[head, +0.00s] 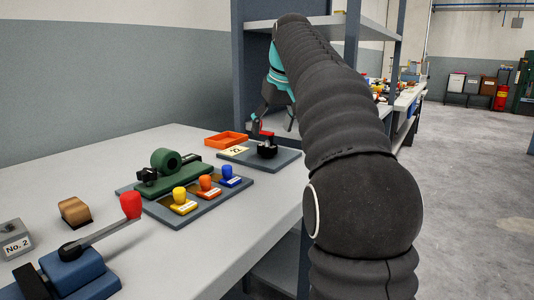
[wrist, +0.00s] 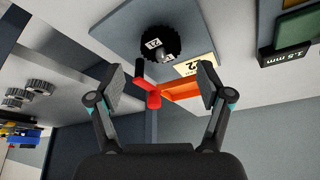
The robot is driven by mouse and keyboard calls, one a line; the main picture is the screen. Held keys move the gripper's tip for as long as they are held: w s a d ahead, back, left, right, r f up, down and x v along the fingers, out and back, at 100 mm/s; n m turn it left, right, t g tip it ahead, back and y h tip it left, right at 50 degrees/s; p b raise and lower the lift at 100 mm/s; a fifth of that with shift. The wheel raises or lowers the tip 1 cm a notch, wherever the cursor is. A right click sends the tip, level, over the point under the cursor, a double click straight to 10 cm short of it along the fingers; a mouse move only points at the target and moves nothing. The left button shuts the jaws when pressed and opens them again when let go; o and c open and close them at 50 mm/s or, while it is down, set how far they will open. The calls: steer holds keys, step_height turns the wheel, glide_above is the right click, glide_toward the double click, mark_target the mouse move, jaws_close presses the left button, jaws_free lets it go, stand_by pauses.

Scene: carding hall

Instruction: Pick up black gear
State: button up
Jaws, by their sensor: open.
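The black gear (head: 267,150) sits on a grey plate (head: 287,160) on the table. In the wrist view the black gear (wrist: 157,46) is toothed, with a small white tag on it and a grey knob or hub at its middle. My gripper (head: 276,112) is above the gear in the head view, its fingers partly hidden by my arm. In the wrist view my gripper (wrist: 162,84) is open, its two pads apart, with the gear beyond the fingertips. A red T-shaped piece (wrist: 152,92) shows between the fingers; I cannot tell what it is fixed to.
A numbered yellow card (head: 236,150) lies beside the gear, with an orange tray (head: 226,139) behind. To the left stand a green fixture (head: 168,174), yellow, orange and blue knobs (head: 205,183), and a blue lever device (head: 78,270). A shelf (head: 330,24) overhangs the table's back.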

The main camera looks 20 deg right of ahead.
mark_target(268, 142)
steer(key=shift+b+x, duration=0.55)
steer(key=shift+x, duration=2.2)
steer(key=shift+w+r, duration=0.1)
steer(key=c, duration=1.3)
